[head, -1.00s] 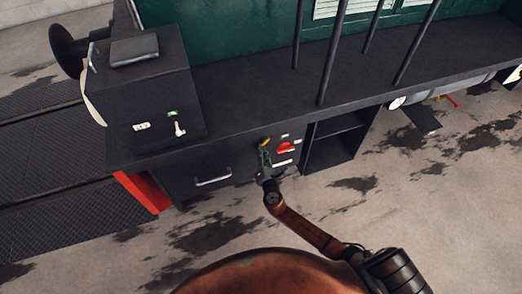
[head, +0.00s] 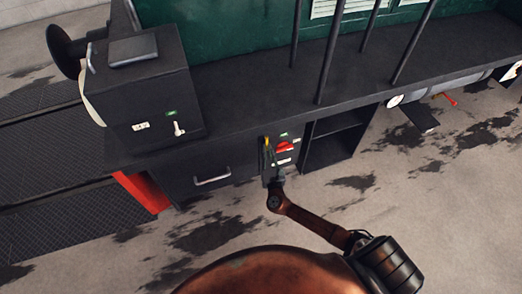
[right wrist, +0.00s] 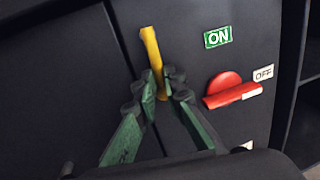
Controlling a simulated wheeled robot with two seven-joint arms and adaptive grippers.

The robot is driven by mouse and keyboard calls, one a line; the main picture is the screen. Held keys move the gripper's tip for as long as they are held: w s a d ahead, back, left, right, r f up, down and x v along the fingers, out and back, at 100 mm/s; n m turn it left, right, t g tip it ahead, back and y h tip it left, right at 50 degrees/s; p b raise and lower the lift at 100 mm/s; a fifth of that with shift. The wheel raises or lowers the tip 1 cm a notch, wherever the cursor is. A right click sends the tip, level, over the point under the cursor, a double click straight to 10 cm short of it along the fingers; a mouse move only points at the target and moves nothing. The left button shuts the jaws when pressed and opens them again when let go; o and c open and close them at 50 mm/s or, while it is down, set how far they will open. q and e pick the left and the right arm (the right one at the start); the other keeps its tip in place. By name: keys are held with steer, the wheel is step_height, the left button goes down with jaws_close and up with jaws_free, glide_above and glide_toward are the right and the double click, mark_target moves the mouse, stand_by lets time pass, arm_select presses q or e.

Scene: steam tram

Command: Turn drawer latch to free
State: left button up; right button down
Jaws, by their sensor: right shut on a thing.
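The drawer latch looks to be the yellow lever (right wrist: 151,48) on the dark cabinet front. It stands nearly upright, its upper end leaning slightly left in the right wrist view. In the head view its yellow tip (head: 266,140) shows just above my gripper. My right gripper (right wrist: 163,84), with green fingers, is shut on the lever's lower part, which the fingers partly hide. The drawer (head: 185,186) with a light bar handle (head: 212,176) is left of the lever and looks closed. My left gripper is not in view.
Right of the lever are a red rotary switch (right wrist: 232,92), a green ON label (right wrist: 218,37) and a white OFF label (right wrist: 263,73). An open shelf (head: 335,135) lies further right. A black box (head: 150,95) stands on the counter. Upright poles rise from the counter.

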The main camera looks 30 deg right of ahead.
steer(key=shift+s+f, duration=0.25)
steer(key=shift+f, duration=0.4)
steer(key=c, duration=2.1)
jaws_free()
steer(key=shift+w, duration=0.1)
steer(key=shift+o, duration=0.4)
steer(key=shift+r, duration=0.25)
steer(key=v, duration=1.2)
steer(key=shift+r, duration=0.1)
